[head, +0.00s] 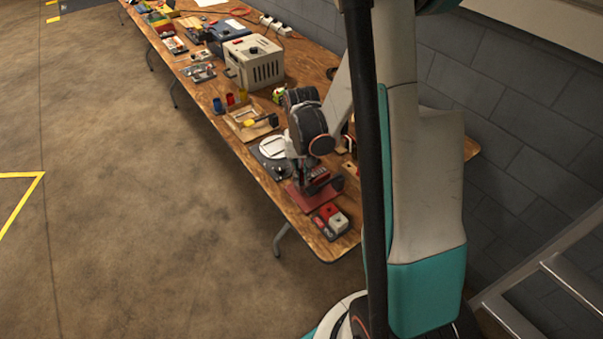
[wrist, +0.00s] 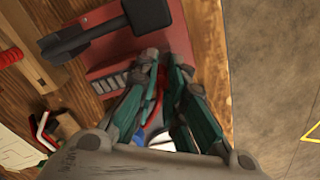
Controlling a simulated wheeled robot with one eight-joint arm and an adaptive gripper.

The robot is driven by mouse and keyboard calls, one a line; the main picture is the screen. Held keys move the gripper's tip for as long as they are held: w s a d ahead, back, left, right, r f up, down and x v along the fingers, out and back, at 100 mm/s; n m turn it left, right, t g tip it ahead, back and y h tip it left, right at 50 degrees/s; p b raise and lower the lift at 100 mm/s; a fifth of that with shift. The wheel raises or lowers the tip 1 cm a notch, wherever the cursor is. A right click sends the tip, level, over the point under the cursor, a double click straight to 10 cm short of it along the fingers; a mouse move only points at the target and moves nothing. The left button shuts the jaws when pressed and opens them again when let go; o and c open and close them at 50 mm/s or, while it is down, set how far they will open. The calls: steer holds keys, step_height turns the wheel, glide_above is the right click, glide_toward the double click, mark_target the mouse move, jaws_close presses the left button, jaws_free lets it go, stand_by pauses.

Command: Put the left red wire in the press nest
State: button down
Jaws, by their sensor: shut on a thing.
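My gripper (wrist: 162,68) is shut, with a thin strip of red wire (wrist: 154,106) showing between its fingers in the wrist view. Most of the wire is hidden by the fingers. The fingertips are over the red press (wrist: 190,38), close to its grey slotted nest block (wrist: 110,82); I cannot tell whether the wire touches it. The press has a black lever (wrist: 85,38). In the head view my gripper (head: 318,180) is low over the red press plate (head: 305,201) near the table's near end.
A red and white box (head: 332,219) stands near the table (head: 345,245) corner. A black mat with a white disc (head: 272,147) lies on the other side. More red and white pieces (wrist: 42,128) lie left in the wrist view. Open floor (wrist: 275,75) is beyond the table edge.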

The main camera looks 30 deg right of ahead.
steer(key=c, duration=1.6)
jaws_free()
steer(key=shift+r+p, duration=2.35)
steer(key=shift+r, duration=1.15)
